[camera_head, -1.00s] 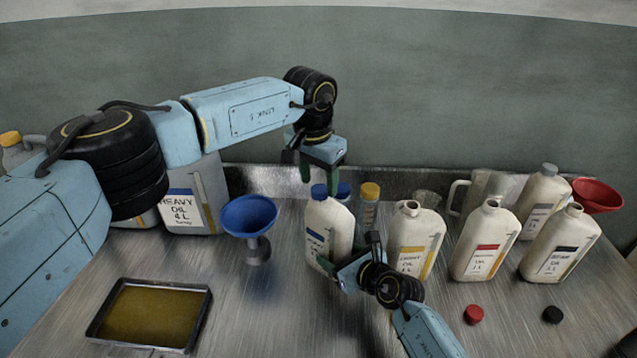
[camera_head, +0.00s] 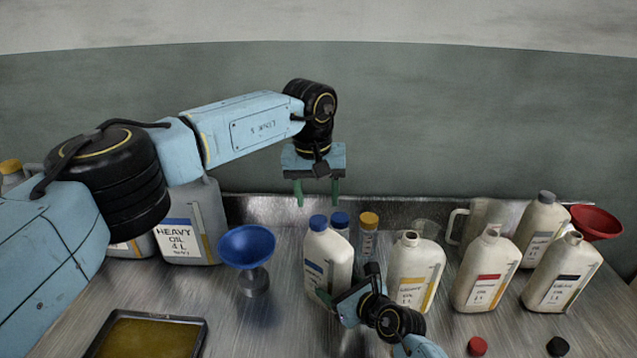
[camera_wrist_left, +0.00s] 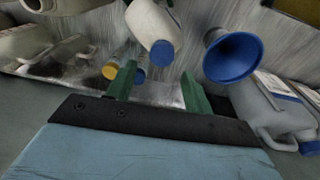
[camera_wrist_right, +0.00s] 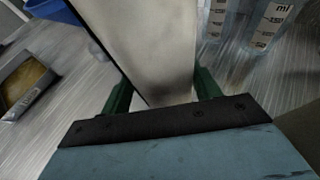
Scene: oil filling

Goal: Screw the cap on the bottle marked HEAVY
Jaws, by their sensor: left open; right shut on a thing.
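A white bottle (camera_head: 322,262) with a blue-banded label stands upright in the middle of the bench. A blue cap (camera_head: 317,222) sits on its neck; its tightness cannot be told. The label text is too small to read. My right gripper (camera_head: 345,300) is shut on the lower body of this bottle; in the right wrist view the bottle's pale side (camera_wrist_right: 150,45) fills the space between the fingers. My left gripper (camera_head: 317,200) is open and empty above the cap, fingers pointing down. In the left wrist view the cap (camera_wrist_left: 162,53) is beyond the fingertips, apart from them.
A blue funnel (camera_head: 247,250) stands left of the bottle, with a HEAVY OIL can (camera_head: 190,235) behind it. Blue- and yellow-capped containers (camera_head: 368,235) stand close behind the bottle. Uncapped bottles (camera_head: 415,268) are to the right. An oil tray (camera_head: 150,335) lies front left.

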